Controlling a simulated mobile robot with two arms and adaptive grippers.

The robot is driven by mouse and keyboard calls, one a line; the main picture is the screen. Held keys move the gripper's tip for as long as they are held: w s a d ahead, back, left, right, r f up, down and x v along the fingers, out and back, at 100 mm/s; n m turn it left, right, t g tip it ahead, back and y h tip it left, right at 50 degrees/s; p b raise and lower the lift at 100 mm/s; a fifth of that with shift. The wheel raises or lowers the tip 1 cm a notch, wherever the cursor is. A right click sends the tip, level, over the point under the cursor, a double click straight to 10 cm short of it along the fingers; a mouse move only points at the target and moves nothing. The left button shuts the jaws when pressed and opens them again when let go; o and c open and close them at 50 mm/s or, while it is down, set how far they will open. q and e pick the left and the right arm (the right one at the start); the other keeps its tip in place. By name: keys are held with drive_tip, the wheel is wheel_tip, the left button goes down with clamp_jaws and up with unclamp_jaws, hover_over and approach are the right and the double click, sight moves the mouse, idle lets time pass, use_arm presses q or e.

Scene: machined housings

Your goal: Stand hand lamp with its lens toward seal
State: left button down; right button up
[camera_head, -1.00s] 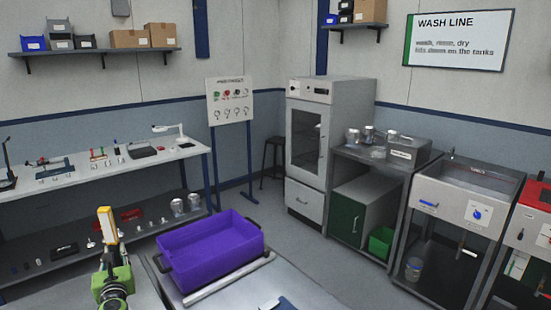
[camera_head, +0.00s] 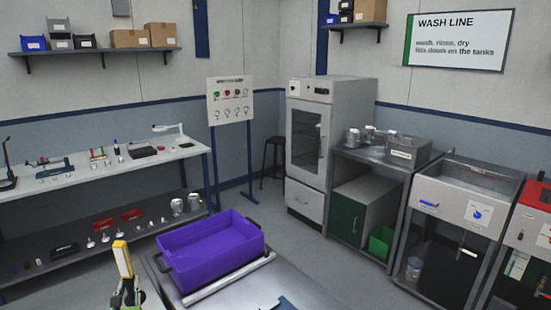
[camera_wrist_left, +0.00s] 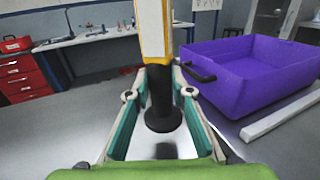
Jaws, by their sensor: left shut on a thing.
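The hand lamp (camera_head: 122,260) has a yellow and white body and shows at the lower left of the head view, leaning slightly left. In the left wrist view its black handle (camera_wrist_left: 160,90) stands between the fingers of my left gripper (camera_wrist_left: 160,105), which is shut on it. The handle's round lower end shows above the grey metal table top (camera_wrist_left: 232,128); I cannot tell if it touches. In the head view my left gripper (camera_head: 127,296) is partly cut off at the bottom edge. The lens direction is unclear. I cannot pick out the seal.
A purple bin (camera_head: 212,250) with dark handles stands right of the lamp. A pale bar (camera_head: 228,280) lies in front of it. A small dark blue item (camera_head: 286,304) shows at the bottom edge.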

use_arm(q)
drive_tip(key=s+d+m+t+h, duration=0.1)
drive_tip(key=s+d+m+h, duration=0.3)
drive_tip(key=s+d, duration=1.5)
drive_tip(key=s+d+r+h, duration=0.1)
drive_tip(key=s+d+r, duration=0.2)
drive_tip(key=s+r, duration=0.45)
drive_tip(key=s+d+r+h, duration=0.1)
drive_tip(key=s+d+r, duration=0.2)
drive_tip(key=s+r, duration=0.45)
wheel_tip(320, 180, down, 8)
drive_tip(key=b, duration=0.6)
drive_tip(key=shift+s+f+b, duration=0.2)
drive_tip(key=shift+s+b, duration=0.1)
drive_tip(key=shift+s, duration=0.05)
